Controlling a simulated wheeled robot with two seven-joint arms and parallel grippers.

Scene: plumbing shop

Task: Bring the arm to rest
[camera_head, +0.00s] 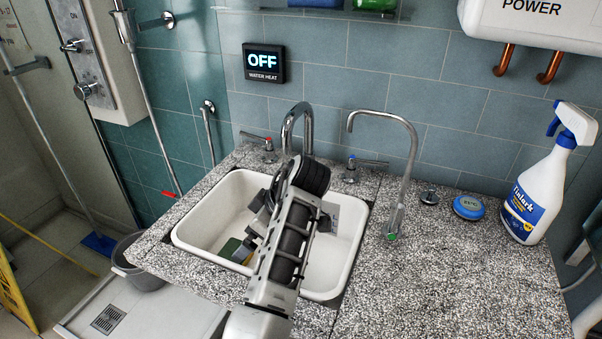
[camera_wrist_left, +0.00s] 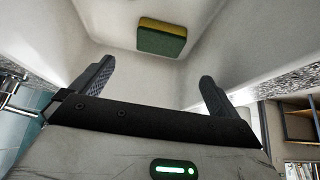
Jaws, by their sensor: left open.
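My left arm reaches over the white sink basin (camera_head: 190,228). My left gripper (camera_head: 251,228) is at its end, low over or inside the basin and partly hidden by my arm. In the left wrist view the gripper (camera_wrist_left: 152,85) has its two dark fingers wide apart with nothing between them. A green and yellow sponge (camera_head: 232,249) lies in the basin close to the gripper. It also shows beyond the fingers in the left wrist view (camera_wrist_left: 162,37), apart from them. My right gripper is not in view.
A curved chrome faucet (camera_head: 297,118) rises behind my arm, between red and blue marked handles. A thin tap (camera_head: 410,165) stands to the right.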

